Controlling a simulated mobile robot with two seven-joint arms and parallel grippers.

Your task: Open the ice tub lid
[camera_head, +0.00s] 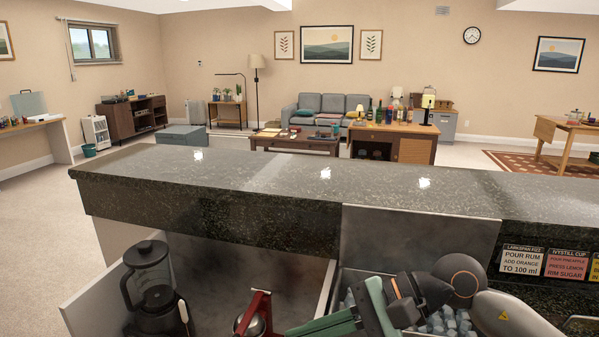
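The ice tub (333,290) is sunk behind the counter at the lower middle right, and ice cubes (437,323) show inside it. A grey metal panel (420,236) that looks like its lid stands upright against the dark counter at the back of the tub. My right arm reaches in from the lower right across the tub. Its gripper (325,323), with green parts, points left and runs toward the bottom edge. Its fingertips are partly cut off, so its opening is unclear. It is apart from the panel. My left gripper is not in view.
A dark blender (152,287) stands in the left bay, and a red-framed tool with a metal ball (254,316) is beside the gripper. The speckled counter top (270,172) is bare. Recipe cards (522,261) are on its front at right.

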